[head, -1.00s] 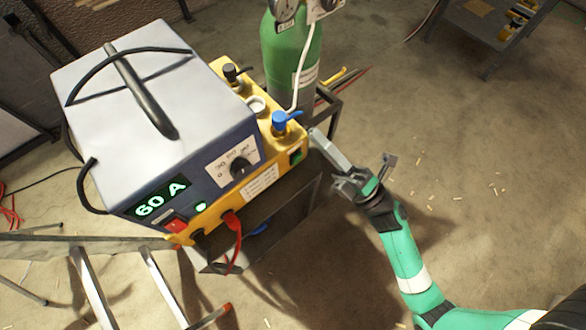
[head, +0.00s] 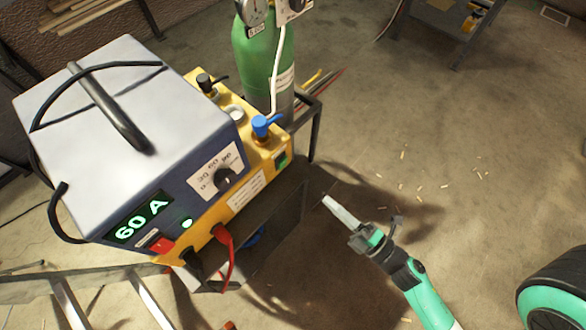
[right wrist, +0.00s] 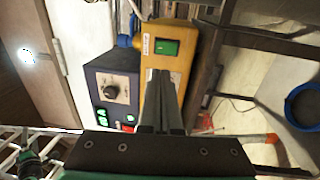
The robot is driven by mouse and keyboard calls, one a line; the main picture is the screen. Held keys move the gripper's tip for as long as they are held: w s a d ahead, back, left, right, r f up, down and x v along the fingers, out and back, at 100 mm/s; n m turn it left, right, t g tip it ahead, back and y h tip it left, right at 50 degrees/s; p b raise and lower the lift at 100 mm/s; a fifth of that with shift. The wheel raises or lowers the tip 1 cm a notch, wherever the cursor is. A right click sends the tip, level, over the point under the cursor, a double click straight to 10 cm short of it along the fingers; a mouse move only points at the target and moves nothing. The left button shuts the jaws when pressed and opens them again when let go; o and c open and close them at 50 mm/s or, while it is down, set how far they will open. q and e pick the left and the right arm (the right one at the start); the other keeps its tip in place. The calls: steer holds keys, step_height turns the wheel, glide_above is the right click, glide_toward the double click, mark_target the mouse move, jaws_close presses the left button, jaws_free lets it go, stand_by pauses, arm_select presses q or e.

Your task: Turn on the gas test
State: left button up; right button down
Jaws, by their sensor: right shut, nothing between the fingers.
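The welding machine (head: 172,125) has a blue-grey body with a white top and a yellow unit (head: 215,222) along its side and front. A green rocker switch (head: 282,160) sits on the yellow unit's end face, below a blue fitting (head: 266,126). It also shows in the right wrist view (right wrist: 167,47), with a small label beside it that I cannot read. My right gripper (head: 328,200) is shut and empty, apart from the switch, below and to its right in the head view. In the right wrist view its fingers (right wrist: 161,78) point towards the switch. My left gripper is not in view.
A green gas cylinder (head: 263,65) with gauges stands behind the machine. A red cable (head: 228,262) hangs from the front. The display (head: 140,219) reads 60 A. A dark metal cart (head: 318,125) is around the base. Open floor lies to the right.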

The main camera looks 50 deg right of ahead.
steer(key=b, duration=0.1)
glide_toward(284, 162)
arm_select(q)
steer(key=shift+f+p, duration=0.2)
steer(key=shift+p, duration=0.25)
arm_select(e)
steer(key=w, duration=0.3)
steer(key=w+r, duration=0.1)
steer(key=w, duration=0.2)
steer(key=shift+w+d+r, duration=0.15)
steer(key=shift+w, duration=0.25)
